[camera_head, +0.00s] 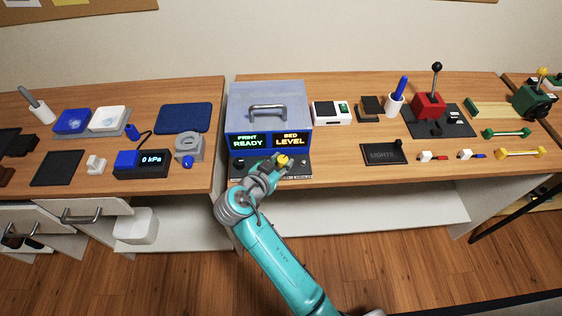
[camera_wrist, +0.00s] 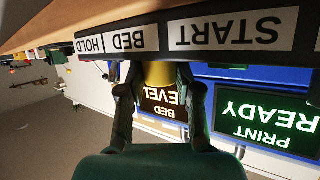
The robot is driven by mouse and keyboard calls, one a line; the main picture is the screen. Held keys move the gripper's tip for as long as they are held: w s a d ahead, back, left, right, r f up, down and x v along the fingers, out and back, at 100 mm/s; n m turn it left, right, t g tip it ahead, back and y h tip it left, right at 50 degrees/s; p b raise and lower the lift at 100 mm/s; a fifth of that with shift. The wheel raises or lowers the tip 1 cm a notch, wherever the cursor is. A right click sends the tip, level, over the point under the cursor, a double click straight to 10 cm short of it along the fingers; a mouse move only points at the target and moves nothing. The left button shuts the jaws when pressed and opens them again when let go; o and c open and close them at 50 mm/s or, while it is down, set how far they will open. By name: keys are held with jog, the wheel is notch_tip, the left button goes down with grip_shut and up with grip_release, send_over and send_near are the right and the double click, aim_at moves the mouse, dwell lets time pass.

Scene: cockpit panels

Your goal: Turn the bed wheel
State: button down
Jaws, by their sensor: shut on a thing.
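The bed wheel (camera_head: 283,160) is a yellow knob on the dark front strip of the printer-like box (camera_head: 270,104). The screens above read "PRINT READY" (camera_head: 249,141) and "BED LEVEL" (camera_head: 290,139). My gripper hides part of the front strip, and the wheel's marks cannot be seen.
A black knob (camera_head: 302,161) is on the strip just right of the wheel. A blue pressure box reading "0 kPa" (camera_head: 148,164) stands on the left table. A black "LIGHTS" panel (camera_head: 382,154) lies to the right. The table edge (camera_head: 350,176) runs close by my arm.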

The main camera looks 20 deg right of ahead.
jog(key=c, duration=1.1)
grip_release()
jog(key=shift+o, duration=0.2)
jog(key=shift+a, duration=0.1)
jog(key=v, duration=1.2)
